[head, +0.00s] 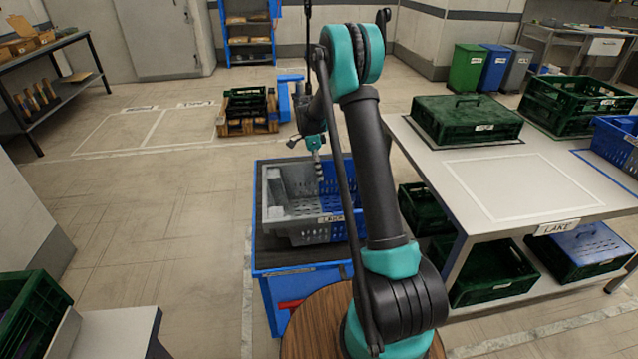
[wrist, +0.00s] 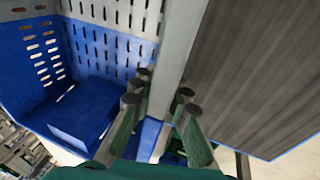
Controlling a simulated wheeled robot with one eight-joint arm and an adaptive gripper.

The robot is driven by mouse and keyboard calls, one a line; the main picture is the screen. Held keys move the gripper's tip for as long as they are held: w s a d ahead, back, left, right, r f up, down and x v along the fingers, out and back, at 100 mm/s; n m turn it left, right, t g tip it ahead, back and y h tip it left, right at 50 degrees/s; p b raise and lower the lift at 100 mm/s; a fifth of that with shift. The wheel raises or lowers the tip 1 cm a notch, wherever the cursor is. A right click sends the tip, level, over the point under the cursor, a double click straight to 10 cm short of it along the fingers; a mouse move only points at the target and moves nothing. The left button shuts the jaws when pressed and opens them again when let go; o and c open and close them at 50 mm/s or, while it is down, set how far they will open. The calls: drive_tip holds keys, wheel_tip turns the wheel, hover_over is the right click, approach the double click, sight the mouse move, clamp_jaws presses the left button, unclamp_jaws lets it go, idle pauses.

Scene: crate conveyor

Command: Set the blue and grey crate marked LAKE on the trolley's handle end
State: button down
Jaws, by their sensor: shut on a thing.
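The blue and grey crate (head: 290,237) sits upright, as far as I can tell, over the dark top of the blue trolley (head: 290,300). Its label is partly hidden by my arm and reads only doubtfully as LAKE. My gripper (head: 318,172) reaches down to the crate. In the wrist view my gripper (wrist: 162,95) has its fingers on both sides of the crate's grey wall rim (wrist: 178,60), shut on it. The trolley's dark top (wrist: 255,70) shows beside the crate. Whether the crate rests on it or hangs just above is unclear.
A white table (head: 455,165) at right has a bare outlined spot with a LAKE label (head: 558,227). A lidded green crate (head: 466,120) and other crates stand on and under it. A pallet with dark crates (head: 248,108) is behind. The floor left of the trolley is clear.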

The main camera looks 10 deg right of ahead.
sight(324, 202)
drive_tip(key=shift+f, duration=2.25)
drive_tip(key=c, duration=1.5)
unclamp_jaws()
drive_tip(key=shift+o, duration=0.2)
